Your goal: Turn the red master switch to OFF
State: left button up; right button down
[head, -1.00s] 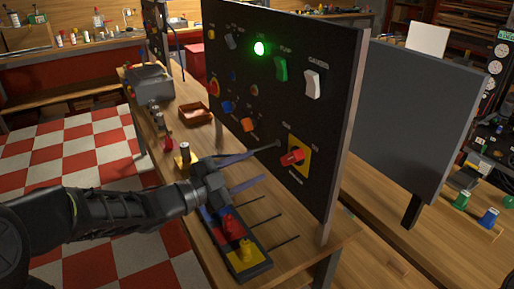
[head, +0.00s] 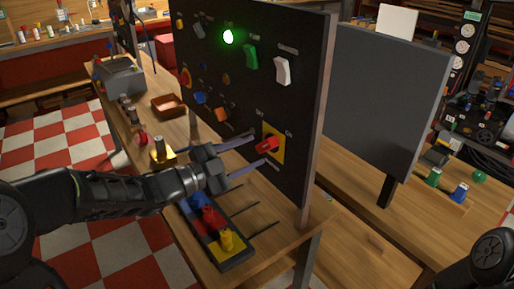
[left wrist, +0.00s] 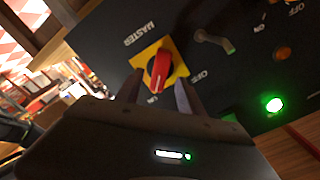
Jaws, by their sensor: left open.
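The red master switch (head: 266,145) is a rotary knob on a yellow square plate (head: 275,155) at the lower right of the black panel (head: 300,110). In the left wrist view the red knob (left wrist: 159,71) shows under the word MASTER, with ON and OFF marks by its plate. My left gripper (head: 254,152) is open, its two fingers pointing at the panel, one above and one below the knob's level. In the left wrist view the fingertips (left wrist: 158,86) lie either side of the knob's near end. I cannot tell whether they touch it.
A tray (head: 237,262) with blue, red and yellow pieces lies on the bench below the panel. A green lamp (head: 228,37) is lit, and a green rocker (head: 251,57) and white rocker (head: 282,71) sit above the switch. A brown box (head: 169,105) stands farther back.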

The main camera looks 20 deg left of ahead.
pick_arm(q)
jog(key=shift+x, duration=1.35)
grip_shut()
